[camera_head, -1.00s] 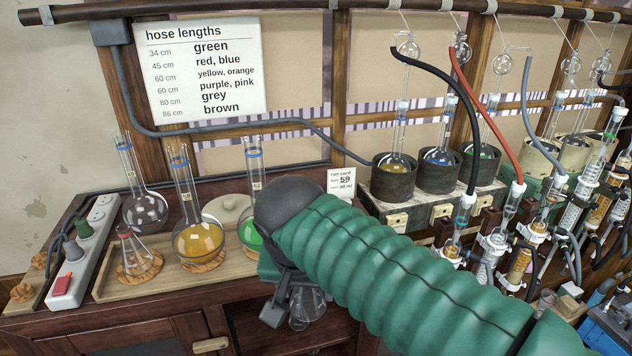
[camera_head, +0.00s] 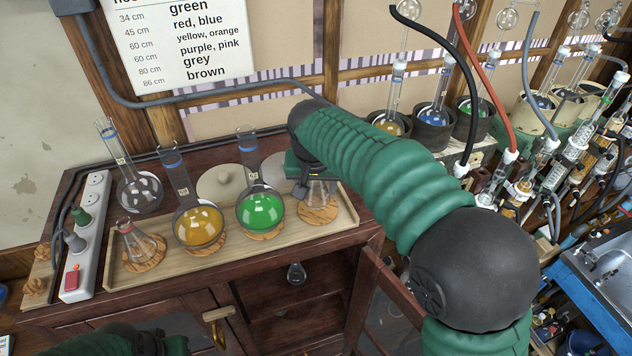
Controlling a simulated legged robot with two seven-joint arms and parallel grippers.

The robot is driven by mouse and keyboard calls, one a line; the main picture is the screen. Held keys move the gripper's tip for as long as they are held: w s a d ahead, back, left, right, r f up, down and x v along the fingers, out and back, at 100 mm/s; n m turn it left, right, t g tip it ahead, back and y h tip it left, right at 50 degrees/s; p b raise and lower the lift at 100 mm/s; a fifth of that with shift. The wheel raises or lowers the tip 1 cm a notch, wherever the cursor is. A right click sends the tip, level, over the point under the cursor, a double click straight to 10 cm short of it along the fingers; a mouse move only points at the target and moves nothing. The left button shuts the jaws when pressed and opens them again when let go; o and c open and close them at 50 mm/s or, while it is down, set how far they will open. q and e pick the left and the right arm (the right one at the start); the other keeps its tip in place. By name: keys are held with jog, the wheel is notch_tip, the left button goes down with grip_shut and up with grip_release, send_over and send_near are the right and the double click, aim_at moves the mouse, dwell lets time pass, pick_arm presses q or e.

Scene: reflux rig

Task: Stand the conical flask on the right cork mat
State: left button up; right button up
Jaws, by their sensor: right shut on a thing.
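My right gripper (camera_head: 310,178) is shut on the clear conical flask (camera_head: 318,193). The flask is upright over the right cork mat (camera_head: 318,217), at the right end of the wooden tray. Its base lies within the mat's outline; I cannot tell whether it touches. The gripper and arm partly hide its neck. Another conical flask (camera_head: 143,244), with a reddish neck band, stands on a cork mat at the tray's left end. Part of my left arm and gripper (camera_head: 150,343) shows at the bottom left edge; its fingers are unclear.
On the tray (camera_head: 120,279) stand round flasks with yellow liquid (camera_head: 198,226) and green liquid (camera_head: 261,210), close left of the held flask. A power strip (camera_head: 81,255) lies left.

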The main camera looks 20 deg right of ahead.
jog(key=shift+s+f, duration=0.25)
jog(key=shift+f, duration=0.2)
jog(key=shift+s+f, duration=0.15)
jog(key=shift+s, duration=0.6)
jog(key=o, duration=1.1)
jog(key=shift+w+f, duration=0.1)
jog(key=shift+w, duration=0.05)
jog(key=o, duration=0.4)
jog(key=shift+w+f, duration=0.2)
jog(key=shift+w, duration=0.2)
jog(key=shift+s+a+r, duration=0.1)
jog(key=shift+s+r, duration=0.2)
jog(key=shift+r, duration=0.2)
pick_arm(q)
jog(key=shift+s+f+b, duration=0.6)
jog(key=shift+f+b, duration=0.05)
jog(key=shift+b, duration=0.5)
pick_arm(e)
jog(key=v, duration=1.1)
jog(key=shift+s+r, duration=0.2)
jog(key=shift+r, duration=0.1)
